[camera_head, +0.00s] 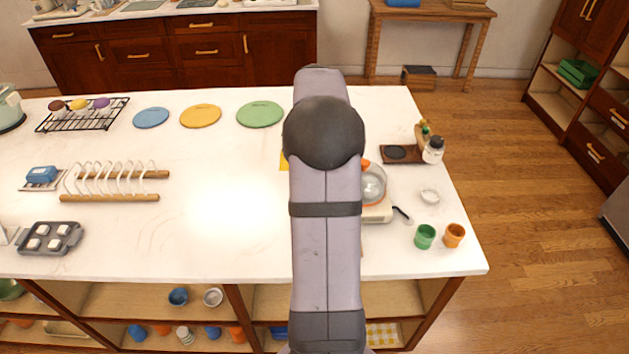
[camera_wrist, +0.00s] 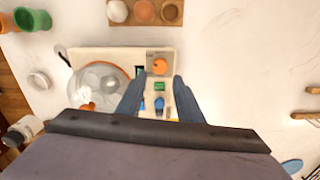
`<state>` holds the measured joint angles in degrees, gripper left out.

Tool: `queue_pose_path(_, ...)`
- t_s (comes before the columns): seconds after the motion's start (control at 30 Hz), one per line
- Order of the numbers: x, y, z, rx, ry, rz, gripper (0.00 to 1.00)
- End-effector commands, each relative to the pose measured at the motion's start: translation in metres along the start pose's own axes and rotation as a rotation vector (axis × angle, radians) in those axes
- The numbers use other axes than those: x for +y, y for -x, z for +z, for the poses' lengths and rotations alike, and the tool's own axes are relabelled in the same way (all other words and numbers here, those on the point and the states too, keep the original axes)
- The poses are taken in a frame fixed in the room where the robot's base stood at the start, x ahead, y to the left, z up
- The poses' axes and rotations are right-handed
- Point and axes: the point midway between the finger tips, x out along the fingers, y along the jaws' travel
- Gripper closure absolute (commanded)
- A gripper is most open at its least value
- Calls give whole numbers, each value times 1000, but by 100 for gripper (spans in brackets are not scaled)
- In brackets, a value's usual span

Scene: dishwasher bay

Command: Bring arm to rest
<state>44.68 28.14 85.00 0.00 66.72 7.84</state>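My arm rises through the middle of the head view and hides my gripper there. In the wrist view my gripper (camera_wrist: 159,76) points down at the counter, its two dark fingers apart with nothing visibly held. Beyond the fingers is a white appliance (camera_wrist: 110,54) with a round clear glass vessel (camera_wrist: 98,82) and a panel with an orange knob and green and blue parts. How high the fingertips are above the panel I cannot tell. In the head view the appliance (camera_head: 378,214) is partly behind my arm.
Green (camera_head: 425,236) and orange (camera_head: 454,235) cups stand at the counter's right side, near a small white dish (camera_head: 430,196) and a jar (camera_head: 433,150). A white dish rack (camera_head: 110,180) stands left. The counter (camera_head: 220,215) just left of my arm is clear.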

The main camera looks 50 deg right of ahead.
Motion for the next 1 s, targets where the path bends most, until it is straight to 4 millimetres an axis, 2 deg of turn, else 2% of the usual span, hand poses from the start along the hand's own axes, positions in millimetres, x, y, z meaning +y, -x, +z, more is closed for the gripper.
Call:
queue_pose_path(0.37,-2,0,1,0,4,0,67)
queue_pose_path(0.47,-12,-1,9,-1,33,0,67)
queue_pose_path(0.57,-33,-2,27,-1,95,0,67)
queue_pose_path(0.67,-62,-6,58,-2,192,0,67)
queue_pose_path(0.8,-102,-14,121,-1,370,0,67)
queue_pose_path(0.9,-120,-23,172,1,504,0,67)
queue_pose_path(1.0,-128,-33,221,1,631,-1,67)
